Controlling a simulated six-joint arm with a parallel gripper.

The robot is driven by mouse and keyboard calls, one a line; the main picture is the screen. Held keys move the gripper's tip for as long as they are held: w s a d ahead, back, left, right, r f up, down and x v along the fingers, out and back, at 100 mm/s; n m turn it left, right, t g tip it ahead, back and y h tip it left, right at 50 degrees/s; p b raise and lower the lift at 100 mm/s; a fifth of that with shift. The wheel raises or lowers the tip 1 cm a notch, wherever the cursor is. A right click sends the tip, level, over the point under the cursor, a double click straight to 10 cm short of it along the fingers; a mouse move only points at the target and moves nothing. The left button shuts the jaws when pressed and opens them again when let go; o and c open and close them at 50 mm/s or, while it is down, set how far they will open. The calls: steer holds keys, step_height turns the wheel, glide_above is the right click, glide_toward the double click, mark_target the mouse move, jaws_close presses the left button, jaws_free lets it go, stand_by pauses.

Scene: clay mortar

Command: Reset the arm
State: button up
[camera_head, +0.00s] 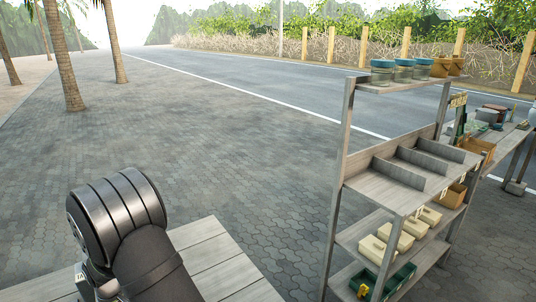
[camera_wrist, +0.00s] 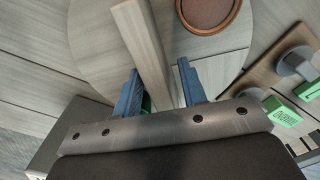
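My gripper (camera_wrist: 160,67) shows in the wrist view with two blue fingers set apart. A pale wooden bar (camera_wrist: 142,40) runs between them in the picture. A gap shows between the bar and the right finger, so the gripper looks open; the depth of the bar relative to the fingers is hard to judge. A bit of green shows beside the left finger. In the head view my dark arm (camera_head: 118,215) stands at the lower left over grey planks; the gripper is not visible there.
In the wrist view, a round brown dish (camera_wrist: 208,10) lies at the top, and a green labelled block (camera_wrist: 283,112) is at the right. In the head view, a wooden shelf rack (camera_head: 400,180) with boxes, jars and a green tray (camera_head: 385,284) stands at the right.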

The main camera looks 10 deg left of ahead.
steer(key=shift+r, duration=0.1)
steer(key=shift+r, duration=0.35)
step_height(320, 180, up, 16)
step_height(320, 180, down, 17)
steer(key=shift+f, duration=0.15)
steer(key=shift+r+m, duration=0.2)
steer(key=shift+m, duration=0.1)
step_height(320, 180, up, 17)
step_height(320, 180, down, 17)
steer(key=m, duration=0.8)
